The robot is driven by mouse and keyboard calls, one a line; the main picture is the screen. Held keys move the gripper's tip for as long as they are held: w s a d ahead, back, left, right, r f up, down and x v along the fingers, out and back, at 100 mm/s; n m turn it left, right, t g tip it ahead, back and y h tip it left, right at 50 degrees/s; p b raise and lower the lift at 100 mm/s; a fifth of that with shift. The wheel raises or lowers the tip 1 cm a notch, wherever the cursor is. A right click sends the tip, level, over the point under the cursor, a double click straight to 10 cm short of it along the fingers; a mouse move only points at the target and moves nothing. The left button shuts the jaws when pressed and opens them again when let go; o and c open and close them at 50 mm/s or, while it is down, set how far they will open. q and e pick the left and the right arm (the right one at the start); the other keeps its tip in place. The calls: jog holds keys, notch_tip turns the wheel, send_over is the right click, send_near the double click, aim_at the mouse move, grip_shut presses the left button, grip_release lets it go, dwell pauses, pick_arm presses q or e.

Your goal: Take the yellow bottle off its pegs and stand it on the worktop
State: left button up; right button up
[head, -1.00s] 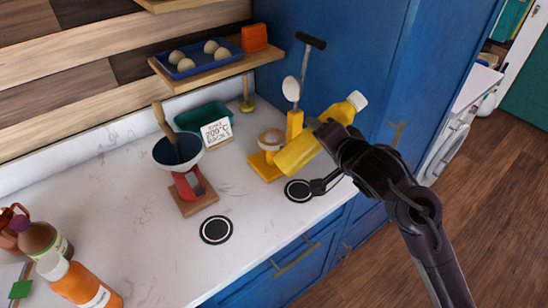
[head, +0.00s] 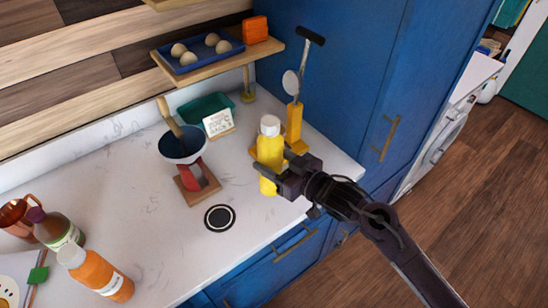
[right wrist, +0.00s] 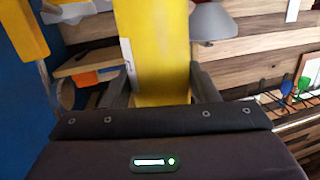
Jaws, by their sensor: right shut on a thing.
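The yellow bottle (head: 270,152) with a white cap is upright at the right part of the white worktop (head: 130,190). My right gripper (head: 276,172) is shut on it from the right. In the right wrist view the yellow bottle (right wrist: 155,50) stands between the two fingers of my right gripper (right wrist: 160,90). Its base is at or just above the worktop; I cannot tell whether it touches. My left gripper is not in view.
A black ring disc (head: 219,218) lies left of the bottle. A red stand with a dark bowl (head: 181,146), a small sign (head: 218,123) and a green tray (head: 203,106) are farther back. An orange bottle (head: 96,274) stands at the lower left. The worktop's middle is clear.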

jog(key=shift+f+b, duration=3.25)
jog(key=shift+f, duration=0.35)
jog(key=o, duration=1.3)
jog(key=shift+o, duration=0.3)
jog(key=shift+f, duration=0.15)
